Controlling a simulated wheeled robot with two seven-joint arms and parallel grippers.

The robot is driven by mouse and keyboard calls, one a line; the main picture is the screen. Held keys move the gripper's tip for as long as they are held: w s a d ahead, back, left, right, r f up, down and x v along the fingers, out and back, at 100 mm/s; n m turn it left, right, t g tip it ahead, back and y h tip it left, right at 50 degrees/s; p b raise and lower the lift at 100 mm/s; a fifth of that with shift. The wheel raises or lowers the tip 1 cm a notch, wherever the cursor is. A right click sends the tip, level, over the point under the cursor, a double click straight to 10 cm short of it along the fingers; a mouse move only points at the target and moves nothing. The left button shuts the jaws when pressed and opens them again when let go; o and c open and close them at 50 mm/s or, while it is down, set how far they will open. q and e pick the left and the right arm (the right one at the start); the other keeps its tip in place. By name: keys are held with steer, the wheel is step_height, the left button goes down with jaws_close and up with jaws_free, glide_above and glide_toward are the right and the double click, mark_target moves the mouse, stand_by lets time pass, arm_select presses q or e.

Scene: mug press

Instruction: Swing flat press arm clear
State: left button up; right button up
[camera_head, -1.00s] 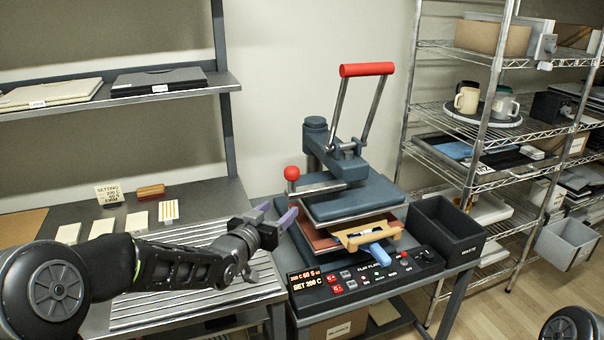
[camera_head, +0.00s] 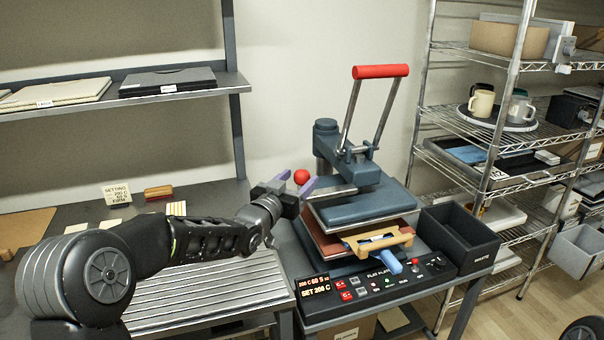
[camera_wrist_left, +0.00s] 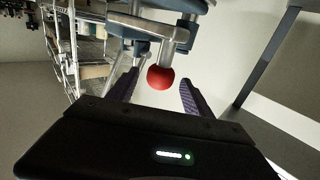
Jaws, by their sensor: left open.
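The flat press (camera_head: 358,205) stands on its table with its red-gripped lever (camera_head: 381,71) raised. Its blue upper platen sits over the lower bed, with a gap between. A red ball knob (camera_head: 301,177) sticks out on the press arm's left side. My left gripper (camera_head: 300,187) is open at the knob. In the left wrist view the red knob (camera_wrist_left: 160,78) shows between the two purple fingers, nearer their tips, with space on both sides. The right gripper is not in view.
A dark bin (camera_head: 458,240) stands right of the press. A wire rack with mugs (camera_head: 482,103) stands further right. A ribbed metal top (camera_head: 200,293) lies below my left arm.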

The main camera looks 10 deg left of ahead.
arm_select(q)
steer(key=shift+x, duration=1.25)
jaws_close()
